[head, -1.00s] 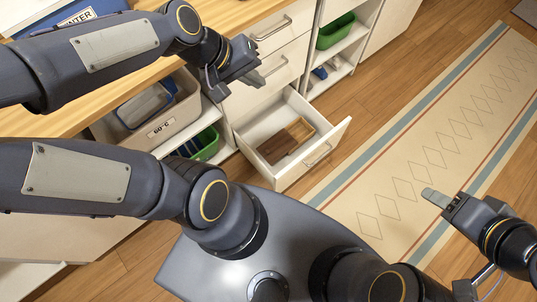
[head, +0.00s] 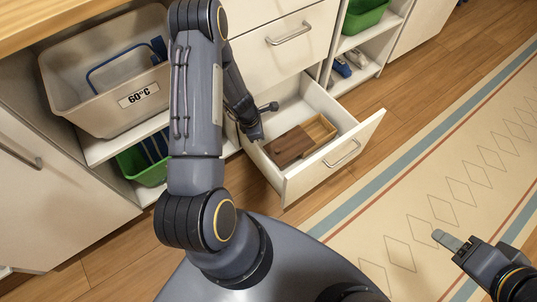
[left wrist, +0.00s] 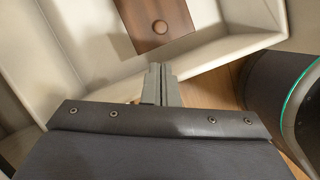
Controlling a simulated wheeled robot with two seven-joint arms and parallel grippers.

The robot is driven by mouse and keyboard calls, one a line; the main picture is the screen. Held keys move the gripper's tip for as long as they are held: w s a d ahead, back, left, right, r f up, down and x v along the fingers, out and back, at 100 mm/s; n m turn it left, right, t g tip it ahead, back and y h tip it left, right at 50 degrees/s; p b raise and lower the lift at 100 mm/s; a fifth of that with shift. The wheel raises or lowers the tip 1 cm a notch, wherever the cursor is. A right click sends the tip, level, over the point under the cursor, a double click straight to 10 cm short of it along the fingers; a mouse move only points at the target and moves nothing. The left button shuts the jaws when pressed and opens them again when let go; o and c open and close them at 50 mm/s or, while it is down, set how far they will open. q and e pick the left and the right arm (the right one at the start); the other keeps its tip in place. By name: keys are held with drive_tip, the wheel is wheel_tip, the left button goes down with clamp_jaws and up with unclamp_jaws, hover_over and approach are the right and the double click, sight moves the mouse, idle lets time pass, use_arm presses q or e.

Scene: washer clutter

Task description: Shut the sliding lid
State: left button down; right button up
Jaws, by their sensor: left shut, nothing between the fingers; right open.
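A small wooden box (head: 325,127) lies in the pulled-out drawer. Its dark brown sliding lid (head: 287,148) covers the left part, and the lighter inside shows open at the right. My left gripper (head: 258,138) reaches down into the drawer, just left of the lid. In the left wrist view its fingertips (left wrist: 158,70) are together and empty, just short of the lid's near edge; I cannot tell whether they touch it. My right gripper (head: 455,243) is open and empty over the rug, far from the box.
The white drawer (head: 325,170) has raised walls around the box. A grey bin marked 60°C (head: 115,110) and a green basket (head: 140,168) stand on shelves at the left. Another green basket (head: 365,17) is at the top right. The rug (head: 400,225) is clear.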

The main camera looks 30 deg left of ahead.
use_arm(q)
drive_tip(key=b+x, duration=0.4)
drive_tip(key=x, duration=0.6)
drive_tip(key=shift+s+f, duration=0.1)
drive_tip(key=shift+f, duration=0.1)
use_arm(e)
wheel_tip(320, 180, down, 4)
drive_tip(key=shift+f, duration=0.1)
